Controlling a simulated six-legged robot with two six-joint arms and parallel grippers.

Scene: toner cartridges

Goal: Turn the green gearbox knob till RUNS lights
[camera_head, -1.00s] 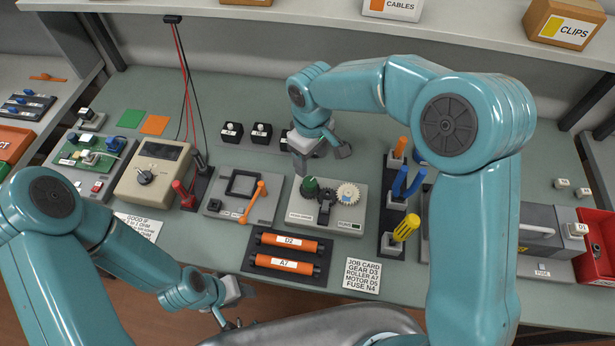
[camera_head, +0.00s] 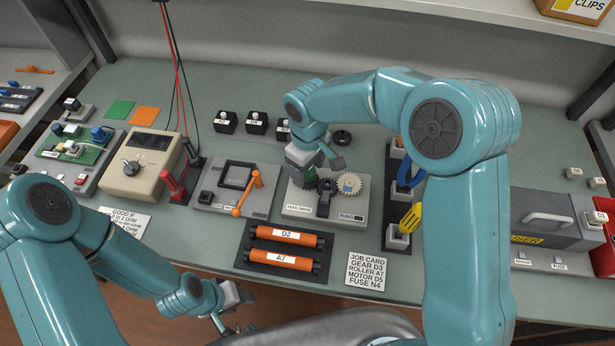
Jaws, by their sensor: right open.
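The green knob (camera_head: 304,180) stands at the left of the grey gearbox (camera_head: 291,211) marked FEED DRIVE. A dark gear (camera_head: 327,187) and a pale gear (camera_head: 349,183) sit to its right. The RUNS label (camera_head: 348,217) is on the front right, and no lit lamp shows beside it. My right gripper (camera_head: 318,165) is open, pointing down right over the knob and partly hiding it. I cannot tell whether its fingers touch the knob. My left gripper (camera_head: 234,306) is at the bench's front edge, away from the gearbox; its fingers look apart and empty.
A panel with an orange lever (camera_head: 247,194) stands left of the gearbox. A tray with orange rollers (camera_head: 287,237) and a job card (camera_head: 367,271) lie in front. A tool rack with a yellow-handled tool (camera_head: 411,217) is at the right. Black knobbed blocks (camera_head: 256,123) stand behind.

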